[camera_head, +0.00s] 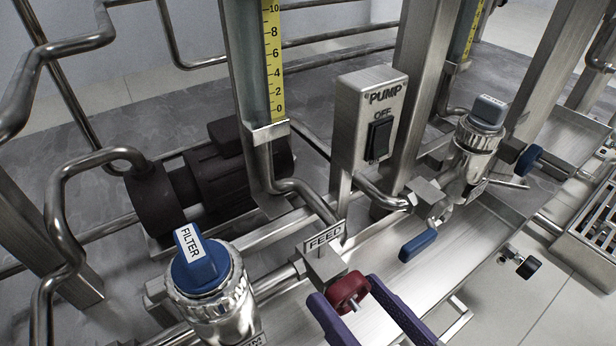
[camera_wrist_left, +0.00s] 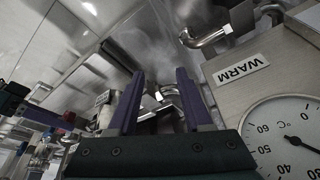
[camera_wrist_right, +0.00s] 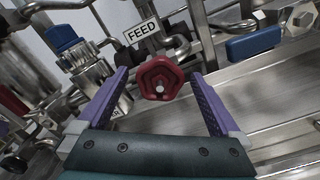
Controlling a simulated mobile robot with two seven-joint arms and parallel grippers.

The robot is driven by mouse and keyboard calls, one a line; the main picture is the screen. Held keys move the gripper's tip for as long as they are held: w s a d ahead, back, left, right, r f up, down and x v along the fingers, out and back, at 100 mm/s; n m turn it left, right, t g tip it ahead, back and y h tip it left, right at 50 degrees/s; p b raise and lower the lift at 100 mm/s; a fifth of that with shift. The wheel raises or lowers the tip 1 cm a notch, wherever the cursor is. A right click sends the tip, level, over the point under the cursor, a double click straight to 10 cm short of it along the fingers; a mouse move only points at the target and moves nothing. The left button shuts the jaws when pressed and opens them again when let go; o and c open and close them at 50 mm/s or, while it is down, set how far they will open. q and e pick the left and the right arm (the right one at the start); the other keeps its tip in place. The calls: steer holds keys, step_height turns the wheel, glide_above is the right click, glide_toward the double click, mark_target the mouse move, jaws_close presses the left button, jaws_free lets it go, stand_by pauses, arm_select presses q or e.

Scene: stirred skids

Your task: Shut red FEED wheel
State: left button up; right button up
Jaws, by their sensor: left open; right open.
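The red FEED wheel (camera_head: 347,291) is a small lobed handwheel on a metal valve block, below a white FEED sign (camera_head: 325,237). It also shows in the right wrist view (camera_wrist_right: 159,77), face on, with a pale hub. My right gripper (camera_head: 345,292) is open, its purple fingers either side of the wheel in the head view. In the right wrist view the wheel appears between and slightly beyond the fingertips; contact cannot be told. My left gripper (camera_wrist_left: 160,80) is open and empty in its wrist view, and is out of the head view.
A blue-topped FILTER housing (camera_head: 200,262) stands left of the wheel. A blue lever (camera_head: 418,245) is to its right, and the PUMP switch box (camera_head: 367,125) is behind. In the left wrist view, a WARM-labelled box with a dial (camera_wrist_left: 285,140) is at the right.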

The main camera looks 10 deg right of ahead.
steer(key=shift+x, duration=1)
steer(key=shift+c, duration=0.2)
steer(key=c, duration=1.3)
